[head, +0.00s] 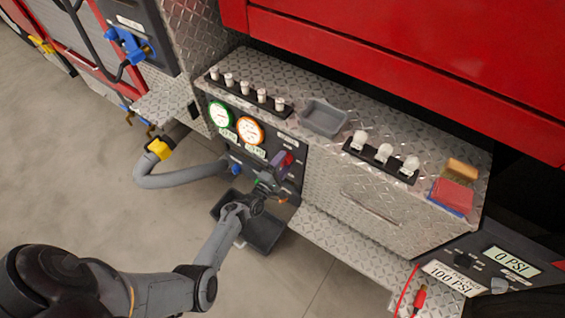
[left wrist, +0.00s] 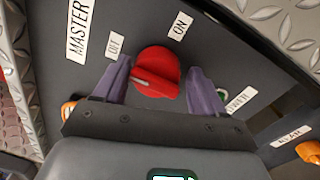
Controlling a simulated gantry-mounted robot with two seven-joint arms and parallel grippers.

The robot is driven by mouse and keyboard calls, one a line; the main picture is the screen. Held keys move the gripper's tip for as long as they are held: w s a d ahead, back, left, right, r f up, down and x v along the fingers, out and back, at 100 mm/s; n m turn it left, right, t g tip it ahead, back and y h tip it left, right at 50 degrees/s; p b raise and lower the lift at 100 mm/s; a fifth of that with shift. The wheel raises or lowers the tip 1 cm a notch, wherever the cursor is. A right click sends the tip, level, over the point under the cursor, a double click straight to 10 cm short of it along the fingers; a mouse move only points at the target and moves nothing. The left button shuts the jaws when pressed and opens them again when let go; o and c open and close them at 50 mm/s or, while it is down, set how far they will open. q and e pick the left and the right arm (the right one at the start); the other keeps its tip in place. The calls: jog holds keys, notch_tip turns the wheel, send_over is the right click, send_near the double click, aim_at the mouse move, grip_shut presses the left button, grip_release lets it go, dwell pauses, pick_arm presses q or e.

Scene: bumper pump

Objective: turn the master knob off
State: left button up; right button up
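The red master knob (left wrist: 157,70) is on a dark panel in the left wrist view, with a MASTER label (left wrist: 78,30) at upper left. An OFF label (left wrist: 115,45) is to the knob's upper left and an ON label (left wrist: 180,26) to its upper right. My left gripper (left wrist: 160,75) is open, with one purple finger on each side of the knob; I cannot tell whether they touch it. A pale line crosses the knob's lower face. In the head view the knob (head: 289,159) is mostly hidden by my left gripper (head: 279,162). My right gripper is not in view.
Green (head: 220,114) and orange (head: 250,130) gauges are left of the knob. A grey hose (head: 180,180) with a yellow coupling is further left. A dark bin (head: 262,232) is below my gripper. Orange parts (left wrist: 308,151) flank the panel in the left wrist view.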

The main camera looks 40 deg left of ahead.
pick_arm(q)
jog(key=shift+o, duration=1.1)
jog(key=shift+d+f, duration=0.1)
jog(key=shift+s, duration=0.1)
jog(key=shift+s, duration=0.2)
jog(key=s+d+p, duration=0.1)
jog(key=s+p, duration=0.1)
jog(key=s, duration=0.8)
jog(key=shift+s+f+p, duration=0.15)
jog(key=shift+f+p, duration=0.2)
